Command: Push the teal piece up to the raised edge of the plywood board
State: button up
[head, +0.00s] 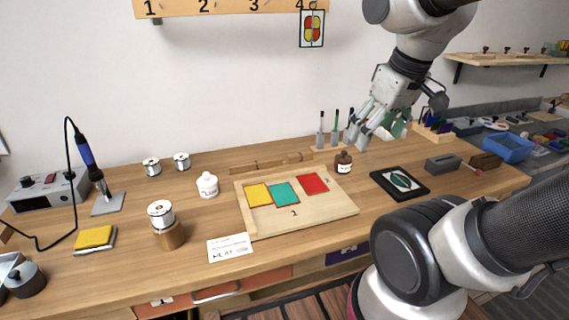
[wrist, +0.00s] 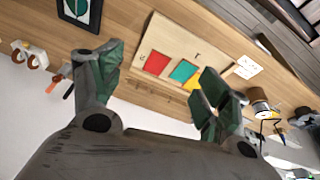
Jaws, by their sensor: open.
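The teal piece (head: 284,194) lies flat on the plywood board (head: 325,208), between the yellow piece (head: 257,195) and the red piece (head: 313,184). It sits close beside the yellow one; I cannot tell if they touch. The raised edge (head: 245,216) shows as a strip along the board's left side. In the wrist view the teal piece (wrist: 183,71) appears beyond my fingers, and the yellow piece is partly hidden by a finger. My gripper (head: 362,132) is open and empty, in the air behind and right of the board, apart from the pieces.
A paper card (head: 230,247) lies at the front left corner. A black framed panel (head: 399,182) lies to the right.

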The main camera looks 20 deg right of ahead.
jog(key=o, duration=0.3)
jog(key=w+a+f+n+g, duration=0.2)
jog(key=w+a+f+n, duration=0.3)
jog(key=w, duration=0.5)
jog(key=a+n, duration=0.1)
jog(key=n, duration=0.1)
jog(key=shift+w+n, duration=0.15)
jog(key=shift+n, duration=0.25)
jog(key=n+g, duration=0.2)
jog(key=n, duration=0.6)
send_near(284, 194)
jog(key=shift+a+r, duration=0.1)
jog(key=shift+a, duration=0.1)
jog(key=shift+f, duration=3.9)
grip_shut()
jog(key=c, duration=1.6)
grip_release()
